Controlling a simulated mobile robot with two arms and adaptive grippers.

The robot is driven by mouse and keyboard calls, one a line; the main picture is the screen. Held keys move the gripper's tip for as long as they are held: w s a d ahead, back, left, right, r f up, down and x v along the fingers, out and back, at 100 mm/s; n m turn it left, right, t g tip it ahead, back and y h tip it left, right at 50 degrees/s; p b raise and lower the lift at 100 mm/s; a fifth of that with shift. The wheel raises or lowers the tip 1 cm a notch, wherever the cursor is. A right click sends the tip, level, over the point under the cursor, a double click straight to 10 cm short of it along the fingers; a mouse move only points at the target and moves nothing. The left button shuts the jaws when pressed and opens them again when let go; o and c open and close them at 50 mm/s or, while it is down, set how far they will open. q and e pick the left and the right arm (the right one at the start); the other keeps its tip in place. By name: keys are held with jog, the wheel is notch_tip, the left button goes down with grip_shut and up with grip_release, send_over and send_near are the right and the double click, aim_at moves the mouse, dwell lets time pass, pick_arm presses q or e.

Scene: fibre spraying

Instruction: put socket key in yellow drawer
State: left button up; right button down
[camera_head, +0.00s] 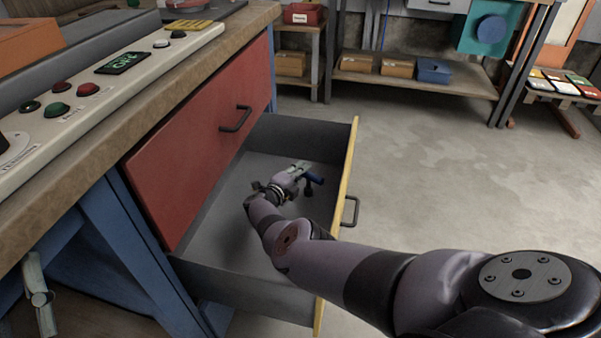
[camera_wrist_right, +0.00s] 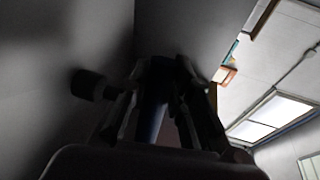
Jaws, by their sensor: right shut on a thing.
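The yellow drawer, with its yellow front edge (camera_head: 346,185), is pulled open below a red drawer. My right arm reaches over the front into it. My right gripper (camera_head: 303,170) is inside the drawer space and shut on the socket key (camera_head: 315,180), whose blue part shows beyond the fingers. In the right wrist view the dark blue shaft of the socket key (camera_wrist_right: 155,98) is between the fingers, with a dark stub on the left. Whether the key touches the drawer floor I cannot tell.
The red drawer (camera_head: 200,140) above is shut. A control panel (camera_head: 100,85) with buttons lies on the workbench at left. A shelf (camera_head: 415,80) with boxes stands at the back. The floor (camera_head: 460,170) to the right of the drawer is clear.

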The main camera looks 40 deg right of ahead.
jog(key=c, duration=1.4)
grip_release()
jog(key=shift+c, duration=0.2)
pick_arm(q)
jog(key=shift+r, duration=0.1)
pick_arm(e)
jog(key=shift+r, duration=0.1)
jog(key=p+v, duration=0.2)
jog(key=v, duration=0.1)
jog(key=shift+s+a+r+p, duration=0.1)
jog(key=shift+a+p, duration=0.1)
jog(key=shift+p, duration=0.1)
pick_arm(q)
notch_tip(320, 180, down, 18)
jog(key=w+a+g+y+p, duration=0.1)
jog(key=w+a+g+y, duration=0.1)
jog(key=g, duration=0.9)
jog(key=shift+r+y+p, duration=0.15)
jog(key=shift+y+p, duration=0.2)
jog(key=shift+y, duration=0.55)
pick_arm(e)
jog(key=shift+v, duration=2)
pick_arm(q)
jog(key=shift+w, duration=0.1)
